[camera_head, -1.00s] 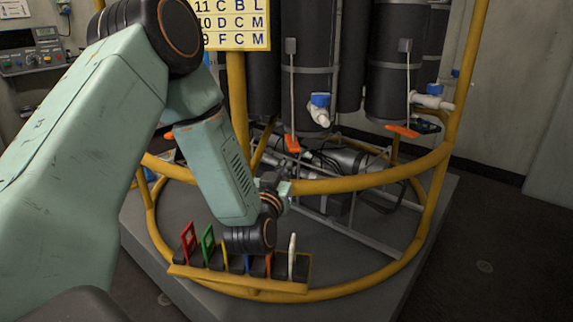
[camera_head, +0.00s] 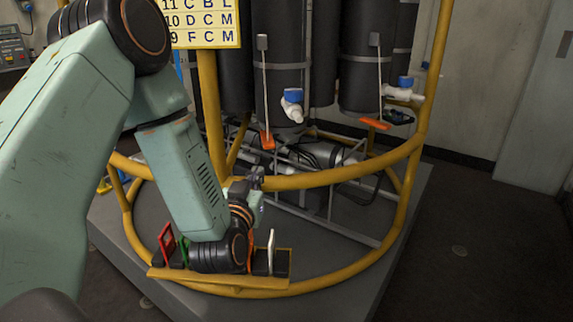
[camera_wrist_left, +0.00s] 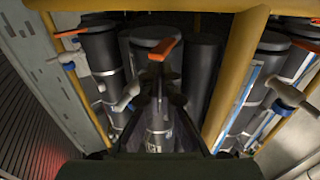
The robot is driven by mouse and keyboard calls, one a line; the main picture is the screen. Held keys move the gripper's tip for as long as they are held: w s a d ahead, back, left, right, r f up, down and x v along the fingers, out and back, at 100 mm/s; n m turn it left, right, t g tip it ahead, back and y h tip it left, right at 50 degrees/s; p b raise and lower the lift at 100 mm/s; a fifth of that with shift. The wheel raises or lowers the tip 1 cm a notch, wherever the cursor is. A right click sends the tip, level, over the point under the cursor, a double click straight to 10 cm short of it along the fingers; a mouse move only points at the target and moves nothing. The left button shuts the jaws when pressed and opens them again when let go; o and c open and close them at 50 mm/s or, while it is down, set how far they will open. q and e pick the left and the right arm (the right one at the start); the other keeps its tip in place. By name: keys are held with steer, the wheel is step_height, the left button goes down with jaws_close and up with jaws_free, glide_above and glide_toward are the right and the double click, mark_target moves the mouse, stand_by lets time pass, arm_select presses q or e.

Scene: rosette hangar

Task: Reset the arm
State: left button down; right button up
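My left arm comes in from the left in the head view and bends down to a black wrist. My left gripper (camera_head: 257,182) is small there, at the yellow ring rail, partly hidden by my wrist. In the left wrist view my gripper (camera_wrist_left: 161,92) has its dark fingers apart, with a grey cylinder showing between them. An orange lever (camera_wrist_left: 165,48) lies beyond the fingertips; I cannot tell whether they touch. I see nothing held. My right gripper is not in view.
A yellow ring frame (camera_head: 340,177) surrounds black cylinders (camera_head: 368,60) with blue-and-white valves (camera_head: 292,104). A yellow rack (camera_head: 225,283) with coloured tags sits low in front, partly behind my wrist. A lettered yellow board (camera_head: 207,24) stands above. Dark floor at the right is clear.

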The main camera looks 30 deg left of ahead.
arm_select(q)
steer(key=s+d+f+m+g+h, duration=0.1)
steer(key=s+d+f+g+h, duration=0.3)
steer(key=f, duration=0.5)
steer(key=s+d+f+g+h, duration=0.1)
steer(key=s+d+f+g, duration=0.35)
steer(key=f, duration=0.45)
steer(key=s+d+f+m+g, duration=0.1)
steer(key=s+f+g, duration=0.3)
steer(key=s, duration=0.9)
steer(key=s+d+f+m+g+h, duration=0.1)
steer(key=s+d+f+g, duration=0.3)
steer(key=s+f, duration=0.4)
steer(key=s, duration=0.4)
steer(key=shift+s+f+m+h, duration=0.2)
steer(key=shift+s+m+h, duration=0.1)
steer(key=shift+s+m, duration=0.1)
steer(key=c, duration=2)
jaws_free()
steer(key=shift+w, duration=0.15)
steer(key=shift+c, duration=0.2)
